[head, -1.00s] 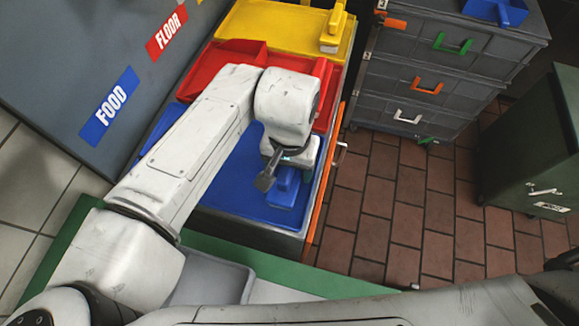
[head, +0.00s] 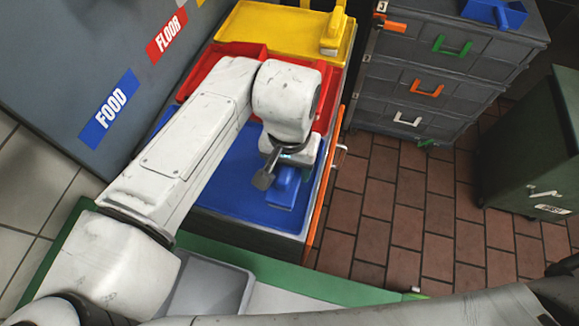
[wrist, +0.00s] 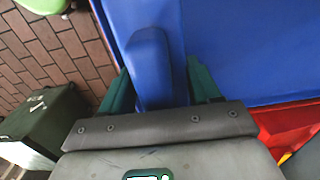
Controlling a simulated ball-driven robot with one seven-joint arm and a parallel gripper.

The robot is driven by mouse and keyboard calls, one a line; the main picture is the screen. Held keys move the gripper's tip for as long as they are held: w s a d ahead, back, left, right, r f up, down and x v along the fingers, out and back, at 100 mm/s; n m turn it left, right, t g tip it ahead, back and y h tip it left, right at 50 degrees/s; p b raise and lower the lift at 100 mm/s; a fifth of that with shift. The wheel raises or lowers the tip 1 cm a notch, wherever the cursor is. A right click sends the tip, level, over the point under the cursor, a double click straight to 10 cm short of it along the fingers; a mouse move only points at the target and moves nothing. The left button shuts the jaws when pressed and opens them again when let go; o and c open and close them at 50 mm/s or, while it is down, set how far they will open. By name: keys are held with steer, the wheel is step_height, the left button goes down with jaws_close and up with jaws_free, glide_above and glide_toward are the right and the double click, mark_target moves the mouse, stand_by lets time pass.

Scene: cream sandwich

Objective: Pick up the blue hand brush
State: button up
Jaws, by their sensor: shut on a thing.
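The blue hand brush (head: 284,192) lies at the right side of the blue tray (head: 225,190), near its front corner. My gripper (head: 287,174) is over it from above, with one dark finger showing on its left side. In the wrist view the brush's blue handle (wrist: 152,65) runs between the two teal fingers of my gripper (wrist: 158,88), which is shut on it. The fingertips are partly hidden. I cannot tell whether the brush touches the tray.
A red tray (head: 222,55) and a yellow tray (head: 270,30) sit behind the blue one. An orange rail (head: 324,200) runs along the right edge. A grey drawer cabinet (head: 440,65) with a blue item (head: 495,12) on top stands right. Brick floor is open beside it.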

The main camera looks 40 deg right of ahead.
steer(key=s+a+r+p, duration=0.1)
steer(key=s+r+p, duration=0.2)
steer(key=s+r, duration=0.8)
steer(key=shift+s+a+r+p, duration=0.3)
steer(key=shift+s+a+p, duration=0.05)
steer(key=shift+s, duration=1.05)
steer(key=shift+f, duration=0.1)
steer(key=o, duration=0.6)
steer(key=c, duration=0.4)
